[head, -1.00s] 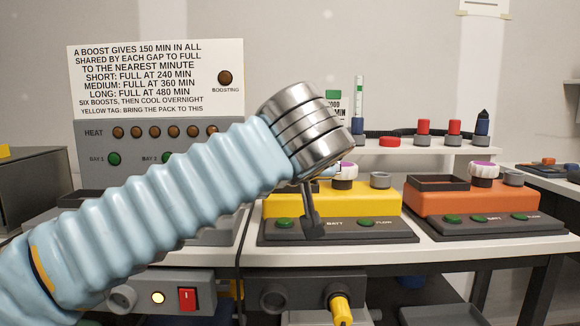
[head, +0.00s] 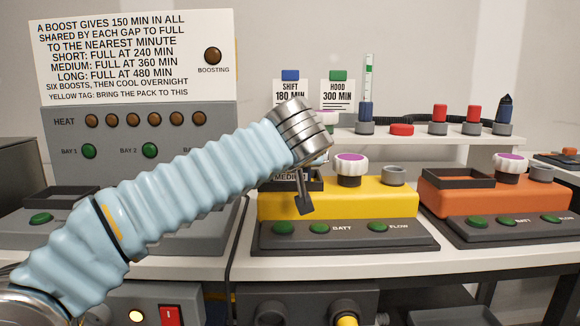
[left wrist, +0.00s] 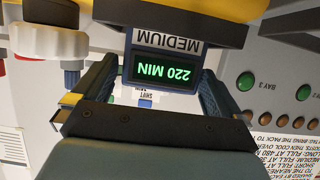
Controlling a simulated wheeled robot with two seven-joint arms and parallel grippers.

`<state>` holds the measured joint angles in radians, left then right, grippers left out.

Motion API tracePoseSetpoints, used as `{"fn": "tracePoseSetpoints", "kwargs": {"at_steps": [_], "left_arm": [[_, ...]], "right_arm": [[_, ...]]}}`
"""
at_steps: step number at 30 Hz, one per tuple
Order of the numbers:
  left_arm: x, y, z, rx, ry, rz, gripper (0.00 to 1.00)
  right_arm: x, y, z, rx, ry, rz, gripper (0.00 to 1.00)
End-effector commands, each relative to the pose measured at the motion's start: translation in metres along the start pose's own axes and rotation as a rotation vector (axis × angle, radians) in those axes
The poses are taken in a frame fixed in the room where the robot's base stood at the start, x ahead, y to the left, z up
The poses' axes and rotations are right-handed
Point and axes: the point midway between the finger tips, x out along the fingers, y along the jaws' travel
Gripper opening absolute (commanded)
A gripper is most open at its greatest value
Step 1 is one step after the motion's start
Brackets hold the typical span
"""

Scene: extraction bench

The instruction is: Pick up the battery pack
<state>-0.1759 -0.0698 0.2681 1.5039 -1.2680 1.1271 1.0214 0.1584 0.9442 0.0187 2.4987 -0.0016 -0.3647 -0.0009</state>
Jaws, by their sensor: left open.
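The battery pack (left wrist: 165,68) shows in the left wrist view as a dark block with a green 220 MIN display and a MEDIUM label. In the head view a MEDIUM label (head: 290,177) shows at the left end of the yellow unit (head: 335,205), mostly hidden behind my left wrist. My left gripper (left wrist: 155,85) is open, with one finger on each side of the pack in the wrist view. Contact with it cannot be told. In the head view one dark finger of my left gripper (head: 304,200) hangs before the yellow unit. My right gripper is not in view.
A white knob (head: 350,163) and a grey socket (head: 394,175) stand on the yellow unit. An orange unit (head: 480,200) is to its right. A charger panel (head: 140,125) with lamps stands at left. A shelf (head: 430,152) behind holds several small red and blue items.

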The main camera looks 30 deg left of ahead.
Motion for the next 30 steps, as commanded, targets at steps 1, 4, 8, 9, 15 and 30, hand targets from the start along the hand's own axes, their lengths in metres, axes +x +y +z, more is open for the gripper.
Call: {"fn": "tracePoseSetpoints", "kwargs": {"at_steps": [1,4,8,9,15,30], "left_arm": [[0.007,-0.001,-0.001,0.001,-0.003,-0.003,1.0],[0.024,-0.002,-0.004,0.001,-0.003,-0.004,1.0],[0.041,-0.002,-0.003,0.001,-0.002,-0.002,1.0],[0.044,-0.002,-0.003,0.001,-0.001,-0.002,1.0],[0.047,-0.002,-0.002,0.0,0.0,-0.001,1.0],[0.046,-0.002,-0.003,-0.001,0.002,0.0,0.37]], "right_arm": [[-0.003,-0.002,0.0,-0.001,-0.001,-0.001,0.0],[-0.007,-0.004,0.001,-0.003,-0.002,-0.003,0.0],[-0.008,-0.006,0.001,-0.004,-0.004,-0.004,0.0],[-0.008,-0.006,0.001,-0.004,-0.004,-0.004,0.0],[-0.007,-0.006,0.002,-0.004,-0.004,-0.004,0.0],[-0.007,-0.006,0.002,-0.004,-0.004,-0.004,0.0]]}}
